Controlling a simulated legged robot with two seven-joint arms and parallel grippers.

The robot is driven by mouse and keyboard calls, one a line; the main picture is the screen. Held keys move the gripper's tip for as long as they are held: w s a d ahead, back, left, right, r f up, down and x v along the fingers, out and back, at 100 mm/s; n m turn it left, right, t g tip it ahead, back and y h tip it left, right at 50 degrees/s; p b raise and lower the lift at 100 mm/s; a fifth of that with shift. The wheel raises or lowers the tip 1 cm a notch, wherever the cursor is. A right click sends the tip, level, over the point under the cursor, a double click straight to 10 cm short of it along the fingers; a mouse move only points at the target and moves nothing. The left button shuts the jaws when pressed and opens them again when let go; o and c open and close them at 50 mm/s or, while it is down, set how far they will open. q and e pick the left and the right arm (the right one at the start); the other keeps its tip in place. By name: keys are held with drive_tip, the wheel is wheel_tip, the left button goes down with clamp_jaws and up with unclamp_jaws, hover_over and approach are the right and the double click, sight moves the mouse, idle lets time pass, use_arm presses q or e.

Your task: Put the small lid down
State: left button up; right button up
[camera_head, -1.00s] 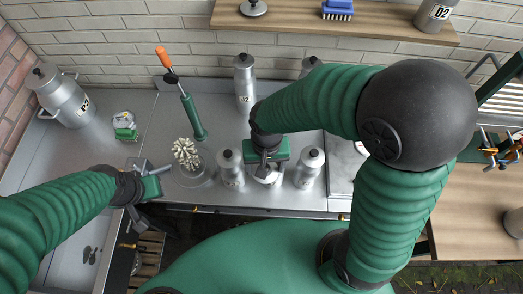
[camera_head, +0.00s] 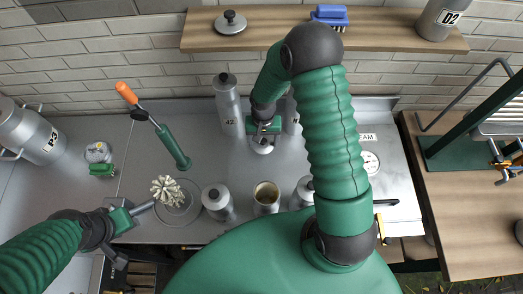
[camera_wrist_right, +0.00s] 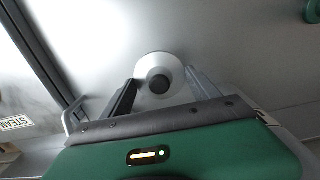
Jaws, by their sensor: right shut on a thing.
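The small lid (camera_head: 262,146) is a pale metal disc with a black knob. It is at the back of the steel worktop, under my right gripper (camera_head: 264,131), which is shut on it. In the right wrist view the lid (camera_wrist_right: 174,66) sits between the fingertips (camera_wrist_right: 160,84). I cannot tell whether it touches the worktop. An open can (camera_head: 266,194) stands nearer to me, without a lid. My left gripper (camera_head: 143,208) is low at the left, beside a round dish; whether its jaws are open or shut is unclear.
Lidded cans stand around: a tall one (camera_head: 228,105) just left of my right gripper, one partly hidden behind my right arm, and one (camera_head: 217,201) at the front. The dish holds a pale cluster (camera_head: 167,188). Mid-worktop is clear.

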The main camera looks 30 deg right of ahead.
sight(263, 147)
drive_tip(key=f, duration=0.4)
drive_tip(key=shift+s+a+p, duration=0.1)
drive_tip(key=shift+a+p, duration=0.1)
drive_tip(key=shift+p, duration=0.1)
drive_tip(key=shift+w+d+f, duration=0.1)
drive_tip(key=shift+w+f, duration=0.15)
drive_tip(key=shift+f, duration=0.1)
drive_tip(key=o, duration=1.4)
drive_tip(key=shift+s+d, duration=0.15)
drive_tip(key=shift+s, duration=0.05)
